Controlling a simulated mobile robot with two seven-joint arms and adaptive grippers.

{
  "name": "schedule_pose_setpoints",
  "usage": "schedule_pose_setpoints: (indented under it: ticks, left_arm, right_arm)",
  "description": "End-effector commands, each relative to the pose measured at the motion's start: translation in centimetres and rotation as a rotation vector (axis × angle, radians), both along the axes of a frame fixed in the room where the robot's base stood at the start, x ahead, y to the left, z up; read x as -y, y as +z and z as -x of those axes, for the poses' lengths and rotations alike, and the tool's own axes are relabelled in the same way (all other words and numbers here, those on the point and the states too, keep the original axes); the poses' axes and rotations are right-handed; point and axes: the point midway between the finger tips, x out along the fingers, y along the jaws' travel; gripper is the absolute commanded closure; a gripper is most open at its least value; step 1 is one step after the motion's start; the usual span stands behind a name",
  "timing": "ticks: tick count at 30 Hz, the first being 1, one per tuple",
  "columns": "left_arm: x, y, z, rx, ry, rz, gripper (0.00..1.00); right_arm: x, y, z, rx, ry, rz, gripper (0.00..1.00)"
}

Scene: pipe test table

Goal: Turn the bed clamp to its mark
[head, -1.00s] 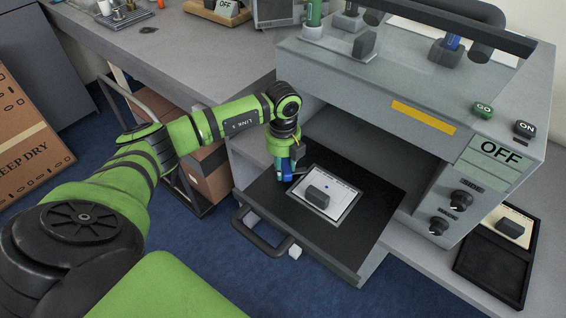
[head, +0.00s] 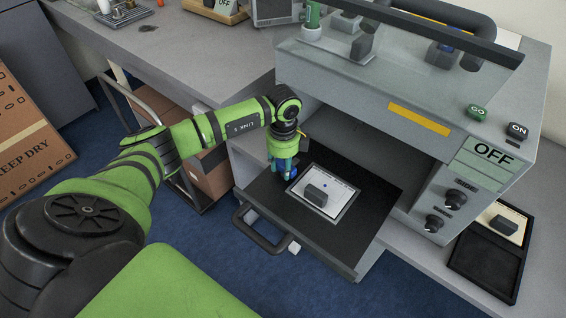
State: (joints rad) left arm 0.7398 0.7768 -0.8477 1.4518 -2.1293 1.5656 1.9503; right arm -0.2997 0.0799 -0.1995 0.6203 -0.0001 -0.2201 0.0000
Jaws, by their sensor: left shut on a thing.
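My left gripper (head: 284,176) points down at the back left of the pulled-out black bed (head: 268,206). It is shut on the bed clamp (head: 293,173), a small blue part at the fingertips, mostly hidden by the fingers. The clamp sits by the left corner of a white sheet in a grey frame (head: 341,214). A dark grey block (head: 315,195) lies on the sheet. The clamp's mark cannot be made out. My right gripper is not in view.
The grey machine (head: 345,118) stands over the bed, with an OFF display (head: 491,152), GO button (head: 477,111), ON button (head: 517,130) and two black knobs. The bed has a black front handle (head: 262,232). A black tray (head: 486,256) lies at right.

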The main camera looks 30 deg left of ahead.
Motion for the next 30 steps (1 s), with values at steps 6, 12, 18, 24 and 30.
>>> schedule_pose_setpoints:
  ticks: [6,12,18,24,30]
  left_arm:
    - [0.05,-0.07,0.05,-0.002,0.022,0.001,0.95]
    - [0.04,-0.08,0.05,-0.002,0.024,0.001,0.95]
    - [0.04,-0.08,0.05,-0.002,0.024,0.001,0.38]
    - [0.03,-0.04,0.03,-0.001,0.022,0.000,0.38]
    - [0.01,0.44,-0.04,0.001,0.022,0.000,0.38]
  right_arm:
    - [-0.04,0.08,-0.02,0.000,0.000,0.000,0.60]
    - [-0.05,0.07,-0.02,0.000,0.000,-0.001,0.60]
    - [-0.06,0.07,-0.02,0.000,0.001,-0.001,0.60]
    - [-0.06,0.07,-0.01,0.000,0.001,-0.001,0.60]
    - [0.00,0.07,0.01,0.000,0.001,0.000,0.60]
